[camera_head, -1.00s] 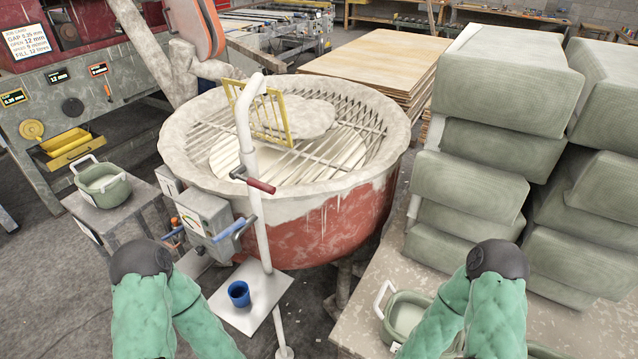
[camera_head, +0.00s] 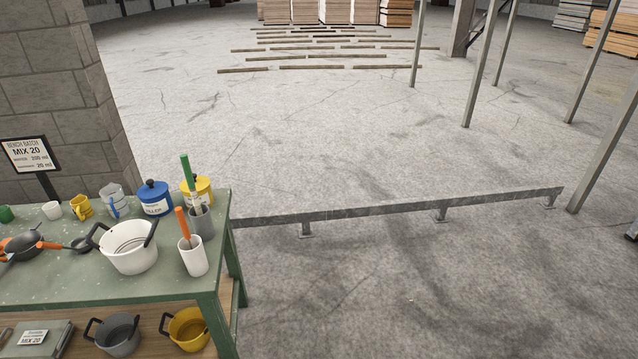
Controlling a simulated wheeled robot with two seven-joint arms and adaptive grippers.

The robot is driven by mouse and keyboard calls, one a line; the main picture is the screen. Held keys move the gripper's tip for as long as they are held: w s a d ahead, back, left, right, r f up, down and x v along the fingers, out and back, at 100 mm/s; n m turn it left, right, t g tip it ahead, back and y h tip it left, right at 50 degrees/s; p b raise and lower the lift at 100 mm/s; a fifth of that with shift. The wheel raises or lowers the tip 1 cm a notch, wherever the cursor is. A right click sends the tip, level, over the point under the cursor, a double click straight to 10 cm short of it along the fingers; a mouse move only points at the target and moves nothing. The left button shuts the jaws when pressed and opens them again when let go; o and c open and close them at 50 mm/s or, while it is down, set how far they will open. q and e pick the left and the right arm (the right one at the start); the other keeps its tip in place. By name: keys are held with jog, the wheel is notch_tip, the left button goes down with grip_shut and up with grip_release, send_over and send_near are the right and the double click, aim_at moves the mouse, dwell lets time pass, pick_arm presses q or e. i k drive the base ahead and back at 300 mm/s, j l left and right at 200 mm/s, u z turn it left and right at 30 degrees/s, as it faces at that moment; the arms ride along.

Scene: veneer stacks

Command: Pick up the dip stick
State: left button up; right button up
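I cannot tell for sure which thing is the dip stick. On the green bench (camera_head: 150,283) at the left, an orange-handled tool (camera_head: 182,223) stands upright in a white cup (camera_head: 195,258). Behind it, a tool with a green handle (camera_head: 185,168) stands in a grey cup (camera_head: 203,222). The parts of both tools inside the cups are hidden. Neither of my grippers is in view.
The bench top also holds a white pot (camera_head: 128,258), a blue lidded tub (camera_head: 155,198), a yellow tub (camera_head: 203,184), jugs and pans. A low metal rail (camera_head: 380,208) runs right from the bench. Posts stand at right. Open floor (camera_head: 400,290) lies in front.

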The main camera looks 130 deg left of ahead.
aim_at(185, 158)
jog(key=u, duration=5.25)
jog(key=i+l+u, duration=0.15)
jog(key=u, duration=1.05)
